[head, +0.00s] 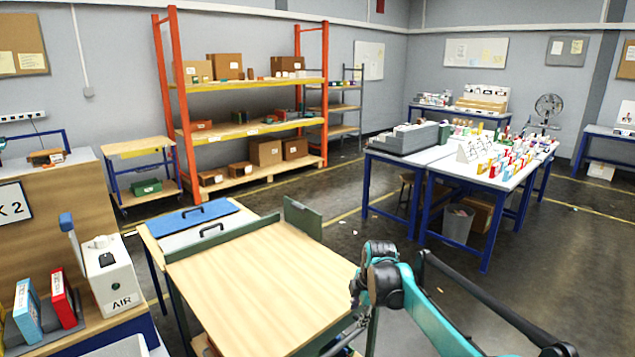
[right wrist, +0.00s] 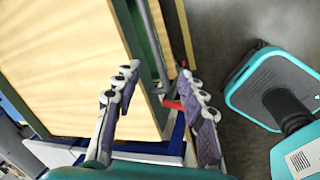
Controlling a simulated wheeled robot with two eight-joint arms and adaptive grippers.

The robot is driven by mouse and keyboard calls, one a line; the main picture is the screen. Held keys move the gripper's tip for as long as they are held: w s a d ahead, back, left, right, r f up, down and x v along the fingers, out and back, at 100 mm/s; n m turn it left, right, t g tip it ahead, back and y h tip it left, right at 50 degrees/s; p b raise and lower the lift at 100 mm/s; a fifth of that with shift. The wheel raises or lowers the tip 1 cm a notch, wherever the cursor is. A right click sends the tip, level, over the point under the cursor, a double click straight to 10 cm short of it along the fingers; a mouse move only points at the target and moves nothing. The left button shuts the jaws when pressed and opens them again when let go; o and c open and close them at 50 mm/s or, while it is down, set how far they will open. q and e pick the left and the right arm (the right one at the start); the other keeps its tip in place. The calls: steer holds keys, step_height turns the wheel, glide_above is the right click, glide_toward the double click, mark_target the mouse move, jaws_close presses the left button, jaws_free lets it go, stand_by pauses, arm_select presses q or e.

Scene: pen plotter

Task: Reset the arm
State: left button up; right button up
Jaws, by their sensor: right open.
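My right arm (head: 425,310) is teal and black and reaches in from the lower right in the head view. Its bent joint stands at the right edge of a wooden-topped table (head: 265,285). In the right wrist view my right gripper (right wrist: 158,76) is open, with its two grey and purple fingers wide apart and nothing held between them. The fingers hang by the table's green edge and a grey bar. In the head view the gripper is mostly hidden. My left gripper is not in view.
A white AIR box (head: 113,280) stands at left. Orange shelving (head: 172,100) holds boxes at the back. White worktables (head: 510,180) carry small items at right. Open floor (head: 560,260) lies right of my arm.

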steer(key=s+d+r+m+t, duration=0.1)
steer(key=s+r+m, duration=0.2)
steer(key=s, duration=0.3)
steer(key=s+d+r+m, duration=0.1)
steer(key=s+r+m, duration=0.15)
steer(key=s, duration=0.25)
steer(key=s+d+r+m+t, duration=0.1)
steer(key=s+d+r+m, duration=0.1)
steer(key=s+m, duration=0.3)
steer(key=s+d+f+m+t, duration=0.1)
steer(key=s+f+m, duration=0.1)
steer(key=s+m, duration=0.3)
steer(key=s+d+f+m+t+h, duration=0.1)
steer(key=s+f+m, duration=0.2)
steer(key=s, duration=1)
steer(key=shift+f+m, duration=0.3)
steer(key=shift+m, duration=0.65)
